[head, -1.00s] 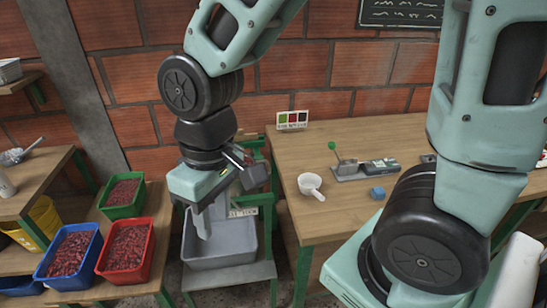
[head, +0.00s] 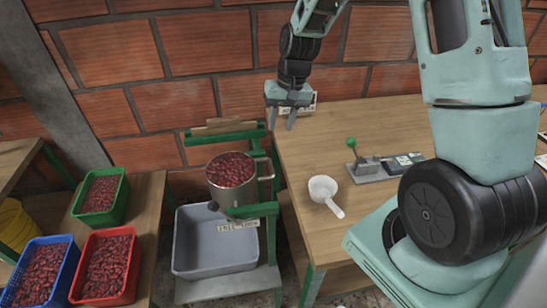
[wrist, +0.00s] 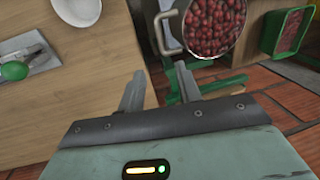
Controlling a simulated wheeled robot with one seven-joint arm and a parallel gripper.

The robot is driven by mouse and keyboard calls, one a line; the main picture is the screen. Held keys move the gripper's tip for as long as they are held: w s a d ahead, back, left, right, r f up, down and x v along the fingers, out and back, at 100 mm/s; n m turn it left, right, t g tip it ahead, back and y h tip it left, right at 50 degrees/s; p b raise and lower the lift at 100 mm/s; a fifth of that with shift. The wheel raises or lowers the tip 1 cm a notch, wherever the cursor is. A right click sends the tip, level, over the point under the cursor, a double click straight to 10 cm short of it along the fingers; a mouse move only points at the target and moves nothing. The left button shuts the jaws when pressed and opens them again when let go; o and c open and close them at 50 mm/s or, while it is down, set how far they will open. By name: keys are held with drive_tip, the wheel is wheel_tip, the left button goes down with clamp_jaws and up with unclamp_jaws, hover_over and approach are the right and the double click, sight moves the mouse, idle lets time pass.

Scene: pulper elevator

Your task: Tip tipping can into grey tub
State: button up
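The tipping can (head: 212,188) is a metal pot full of red cherries. It sits upright in a green frame above the grey tub (head: 190,250). The tub's visible inside looks empty. My gripper (head: 283,120) is above the back left of the wooden table, right of and behind the can. Its fingers (wrist: 159,82) are apart with nothing between them, and they do not touch the can.
Green (head: 117,203), red (head: 126,288) and blue (head: 30,283) crates of cherries stand at left. A white scoop (head: 323,188) and a small device (head: 375,175) with a green knob lie on the table (head: 300,230). The green frame (head: 270,220) stands beside the table edge.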

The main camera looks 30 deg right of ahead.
sight(271, 165)
drive_tip(key=f, duration=0.4)
drive_tip(key=a+f+p, duration=0.1)
drive_tip(key=f, duration=0.4)
drive_tip(key=w+a+f, duration=0.1)
drive_tip(key=f, duration=0.3)
drive_tip(key=shift+a+f+p, duration=0.2)
drive_tip(key=shift+f+p, duration=0.2)
clamp_jaws()
